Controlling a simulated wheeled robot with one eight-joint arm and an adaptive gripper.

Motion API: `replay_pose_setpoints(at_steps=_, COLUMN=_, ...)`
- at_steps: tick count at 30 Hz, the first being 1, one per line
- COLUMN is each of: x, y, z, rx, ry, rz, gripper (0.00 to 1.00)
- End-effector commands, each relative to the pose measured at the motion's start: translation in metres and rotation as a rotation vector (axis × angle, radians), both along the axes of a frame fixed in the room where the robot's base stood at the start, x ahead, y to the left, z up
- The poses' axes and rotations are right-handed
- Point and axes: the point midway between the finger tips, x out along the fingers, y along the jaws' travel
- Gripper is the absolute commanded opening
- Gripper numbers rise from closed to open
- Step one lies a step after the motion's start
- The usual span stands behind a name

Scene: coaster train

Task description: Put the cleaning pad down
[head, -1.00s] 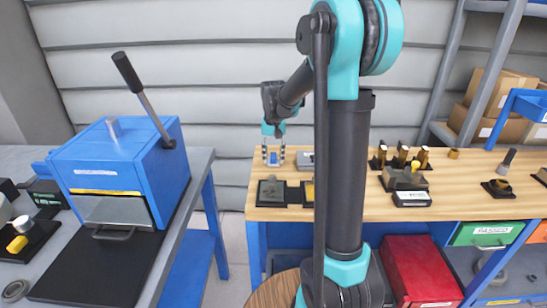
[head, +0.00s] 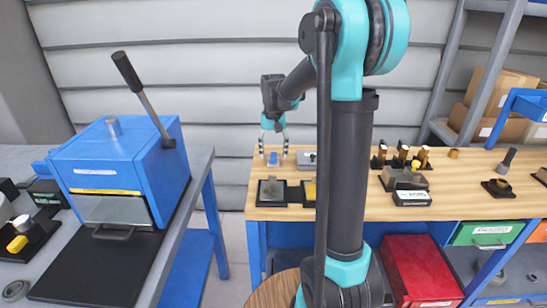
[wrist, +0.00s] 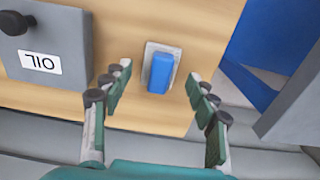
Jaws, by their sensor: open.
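The cleaning pad (wrist: 161,72) is a small blue block on a light grey plate (wrist: 150,51) on the wooden bench, seen in the wrist view. It also shows in the head view (head: 273,160) near the bench's back left corner. My gripper (wrist: 158,82) is open, with its fingers apart on either side of the pad and not touching it. In the head view my gripper (head: 273,152) hangs above the pad, pointing down.
Dark trays (head: 271,192) lie at the bench's front left. The blue press (head: 120,170) stands on a separate table at left, with a gap between.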

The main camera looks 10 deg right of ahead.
Motion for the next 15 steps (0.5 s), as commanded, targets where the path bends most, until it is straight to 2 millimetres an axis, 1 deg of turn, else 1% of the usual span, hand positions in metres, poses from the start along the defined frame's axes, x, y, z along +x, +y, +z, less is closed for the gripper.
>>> replay_pose_setpoints(at_steps=1, x=-0.001, y=0.000, z=0.011, rx=0.000, ry=0.000, rz=0.000, gripper=0.59)
replay_pose_setpoints(at_steps=3, x=0.000, y=0.000, z=0.026, rx=0.000, ry=0.000, rz=0.000, gripper=0.59)
replay_pose_setpoints(at_steps=9, x=-0.001, y=0.000, z=0.066, rx=0.000, ry=0.000, rz=0.000, gripper=0.59)
replay_pose_setpoints(at_steps=12, x=0.000, y=0.000, z=0.082, rx=0.000, ry=0.000, rz=0.000, gripper=0.59)
replay_pose_setpoints(at_steps=15, x=0.000, y=0.000, z=0.093, rx=0.000, ry=0.000, rz=0.000, gripper=0.59)
